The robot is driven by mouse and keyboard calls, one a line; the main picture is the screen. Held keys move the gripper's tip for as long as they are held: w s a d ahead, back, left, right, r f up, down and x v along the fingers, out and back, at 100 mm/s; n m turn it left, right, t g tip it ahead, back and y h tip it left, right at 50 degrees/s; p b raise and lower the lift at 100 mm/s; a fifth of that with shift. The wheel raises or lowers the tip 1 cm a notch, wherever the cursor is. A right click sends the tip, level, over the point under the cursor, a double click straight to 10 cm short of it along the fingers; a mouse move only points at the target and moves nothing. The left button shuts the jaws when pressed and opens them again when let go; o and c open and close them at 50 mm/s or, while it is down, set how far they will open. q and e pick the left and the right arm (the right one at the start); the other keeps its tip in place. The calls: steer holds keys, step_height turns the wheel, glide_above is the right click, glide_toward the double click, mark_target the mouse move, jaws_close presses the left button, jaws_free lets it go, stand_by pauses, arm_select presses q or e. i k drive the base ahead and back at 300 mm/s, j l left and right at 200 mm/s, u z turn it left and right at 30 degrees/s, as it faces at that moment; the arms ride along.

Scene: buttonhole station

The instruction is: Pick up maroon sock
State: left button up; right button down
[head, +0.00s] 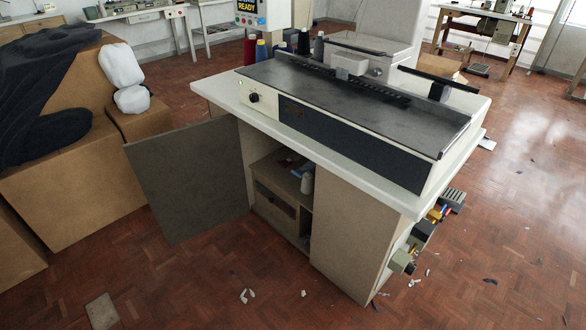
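I cannot make out a maroon sock in the head view. Neither of my grippers is in view. A cabinet under the machine table has its grey door (188,180) swung open to the left. Below the shelf is a brown drawer front (275,203) with a dark reddish panel; the inside is in shadow.
The white-topped machine table (215,93) stands in the middle, with several thread spools (303,43) at its back. Cardboard boxes (70,185) with dark cloth (45,85) and white bundles (121,65) stand at left. The reddish parquet floor in front is mostly clear, with small scraps (247,295).

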mark_target(295, 156)
steer(key=i+j, duration=0.95)
steer(key=i+j+u, duration=0.15)
steer(key=i+j, duration=0.8)
steer(key=i, duration=0.05)
